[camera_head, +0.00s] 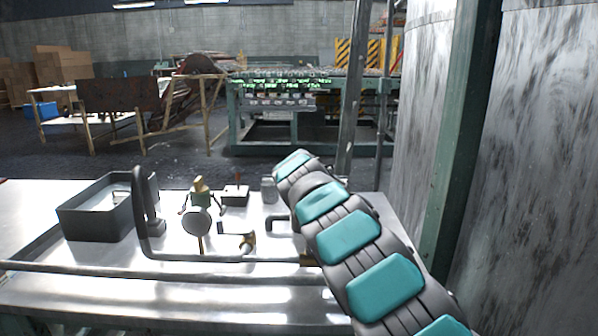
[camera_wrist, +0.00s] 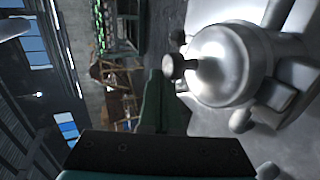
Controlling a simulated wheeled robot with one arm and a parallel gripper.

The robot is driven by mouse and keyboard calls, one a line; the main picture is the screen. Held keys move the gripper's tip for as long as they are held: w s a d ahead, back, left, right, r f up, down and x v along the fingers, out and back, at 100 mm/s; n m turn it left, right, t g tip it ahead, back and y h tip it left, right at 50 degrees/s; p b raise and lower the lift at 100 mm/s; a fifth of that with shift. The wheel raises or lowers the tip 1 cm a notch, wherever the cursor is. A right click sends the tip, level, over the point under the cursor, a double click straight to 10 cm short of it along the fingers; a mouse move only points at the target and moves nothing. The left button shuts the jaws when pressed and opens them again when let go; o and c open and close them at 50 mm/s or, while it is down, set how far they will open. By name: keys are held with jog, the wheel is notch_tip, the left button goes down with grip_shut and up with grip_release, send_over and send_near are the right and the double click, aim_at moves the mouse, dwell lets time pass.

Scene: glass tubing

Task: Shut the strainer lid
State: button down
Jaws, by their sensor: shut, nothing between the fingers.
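A shiny round metal body with a short knob (camera_wrist: 225,65) fills the upper right of the wrist view; it may be the strainer or its lid, but I cannot tell which. Whether a lid there stands open or closed cannot be told. My gripper (camera_wrist: 158,150) shows only as a dark block along the bottom of the wrist view. It is shut and empty, and appears apart from the metal body. In the head view my arm reaches in from the lower right and hides the area behind it; my gripper's fingertips are hidden there.
A metal bench (camera_head: 130,305) carries a grey open bin (camera_head: 95,215), a bent grey pipe (camera_head: 142,215), a round disc on a stem (camera_head: 196,222), a small green and yellow part (camera_head: 199,190) and a small jar (camera_head: 268,190). Large grey tanks (camera_head: 540,150) stand at the right.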

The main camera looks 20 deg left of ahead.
jog(key=shift+w+f+p, duration=0.3)
jog(key=shift+f+p, duration=0.05)
jog(key=shift+p, duration=0.1)
dwell(0.3)
dwell(0.3)
